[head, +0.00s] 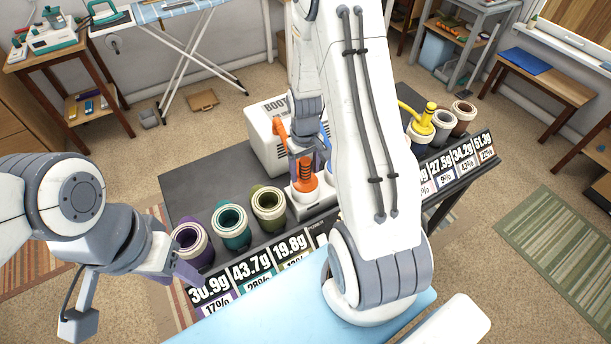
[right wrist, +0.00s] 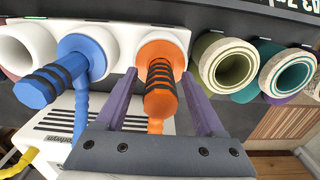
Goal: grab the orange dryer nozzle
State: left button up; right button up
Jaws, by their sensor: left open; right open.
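The orange dryer nozzle (head: 306,176) stands in an orange-ringed socket on a white holder, with an orange hose attached. In the right wrist view the nozzle (right wrist: 160,90), with black bands on its grip, lies between the purple fingers of my right gripper (right wrist: 159,78). That gripper is open, with a finger on either side; I cannot tell whether either touches it. In the head view my right arm partly covers the holder and the gripper. My left gripper (head: 188,268) is open and empty by the purple cup at the left.
A blue nozzle (right wrist: 62,75) stands beside the orange one. Purple (head: 190,241), teal (head: 231,227) and olive (head: 268,207) cups line the dark table's left. A yellow nozzle (head: 424,119) stands at the right. A white box (head: 262,135) sits behind.

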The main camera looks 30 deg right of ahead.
grip_shut()
jog(key=shift+r, duration=0.15)
